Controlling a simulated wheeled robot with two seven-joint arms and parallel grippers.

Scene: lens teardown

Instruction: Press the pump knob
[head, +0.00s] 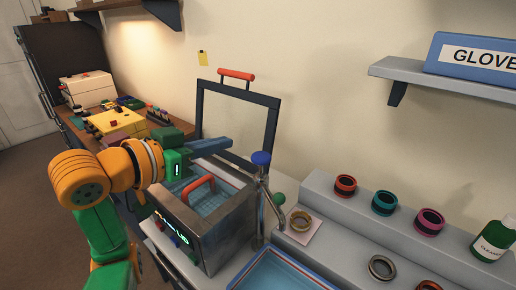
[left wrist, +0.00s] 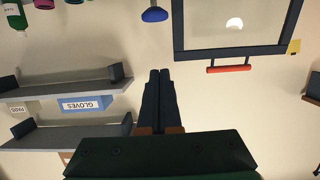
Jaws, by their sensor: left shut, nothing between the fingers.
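A blue knob (head: 261,158) tops a metal stand with a bent tube beside the steel bath; I take it for the pump knob. It also shows at the top of the left wrist view (left wrist: 154,14). My left gripper (head: 230,144) is shut and empty, held above the bath with its fingers pointing right. Its tips are left of the blue knob, apparently apart from it. In the left wrist view the closed fingers (left wrist: 160,72) point up the picture below the knob. My right gripper is not in view.
The steel bath (head: 226,222) holds water and a red handle (head: 198,190). A dark lid frame (head: 274,128) with a red handle stands raised behind. A green knob (head: 278,199) is near the stand.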

